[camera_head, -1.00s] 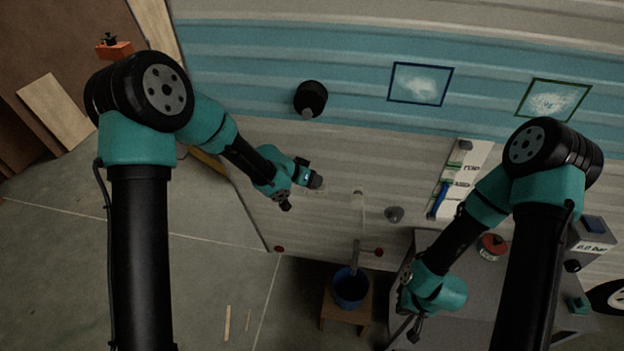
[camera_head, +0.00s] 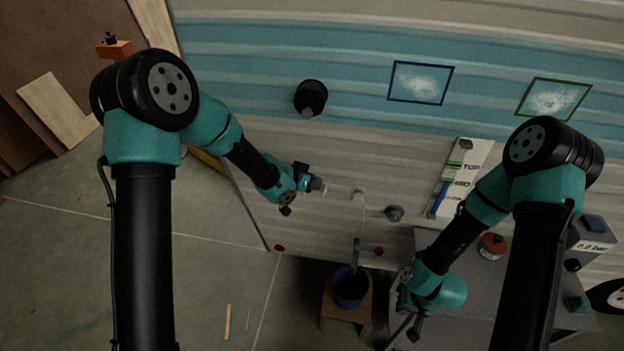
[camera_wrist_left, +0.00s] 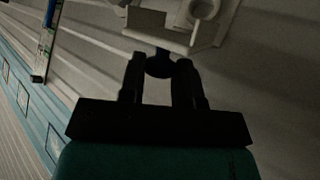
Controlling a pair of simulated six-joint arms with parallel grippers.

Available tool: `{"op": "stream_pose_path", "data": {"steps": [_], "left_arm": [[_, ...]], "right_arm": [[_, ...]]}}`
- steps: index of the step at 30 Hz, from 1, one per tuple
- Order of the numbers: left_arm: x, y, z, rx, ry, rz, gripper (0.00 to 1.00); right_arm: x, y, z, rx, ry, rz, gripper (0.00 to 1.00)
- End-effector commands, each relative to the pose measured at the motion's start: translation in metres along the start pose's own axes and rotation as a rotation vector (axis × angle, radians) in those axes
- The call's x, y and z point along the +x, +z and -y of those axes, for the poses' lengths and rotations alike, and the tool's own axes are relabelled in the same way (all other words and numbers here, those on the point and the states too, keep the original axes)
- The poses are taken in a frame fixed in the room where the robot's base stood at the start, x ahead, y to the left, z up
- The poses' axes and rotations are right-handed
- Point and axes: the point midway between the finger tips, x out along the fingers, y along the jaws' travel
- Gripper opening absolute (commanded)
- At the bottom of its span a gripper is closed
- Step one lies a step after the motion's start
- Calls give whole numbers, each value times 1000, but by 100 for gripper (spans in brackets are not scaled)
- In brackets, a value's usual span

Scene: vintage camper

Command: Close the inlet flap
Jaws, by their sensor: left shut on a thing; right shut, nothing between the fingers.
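My left gripper (camera_head: 320,185) is at the camper's pale lower wall, its tip beside a small pale fitting. In the left wrist view the fingers (camera_wrist_left: 160,75) stand a little apart with a dark round piece (camera_wrist_left: 160,64) between their tips. Just beyond it is a white inlet housing with a flat flap-like plate (camera_wrist_left: 172,37) and a round ring (camera_wrist_left: 201,12). Whether the dark piece is fixed to the flap cannot be told. The flap's edge is partly hidden by the gripper.
A blue bucket (camera_head: 350,288) stands on a small wooden stool (camera_head: 326,312) below the wall. A grey table (camera_head: 460,285) carries a red-topped can (camera_head: 492,246). A black round fixture (camera_head: 310,98) projects from the blue wall. The floor at left is mostly clear.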

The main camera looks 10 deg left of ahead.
Motion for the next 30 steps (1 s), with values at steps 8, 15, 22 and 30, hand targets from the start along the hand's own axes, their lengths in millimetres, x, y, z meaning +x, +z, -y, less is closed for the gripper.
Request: {"op": "stream_pose_path", "data": {"steps": [8, 15, 22, 30], "left_arm": [[0, 10, -3, 69, -27, -93, 0], [1, 20, -5, 153, -60, -206, 0], [3, 29, -6, 235, -92, -317, 0], [4, 34, -6, 282, -110, -381, 0]], "right_arm": [[0, 0, 0, 0, 0, 0, 0], [0, 0, 0, 0, 0, 0, 0], [0, 0, 0, 0, 0, 0, 0], [0, 0, 0, 0, 0, 0, 0]]}}
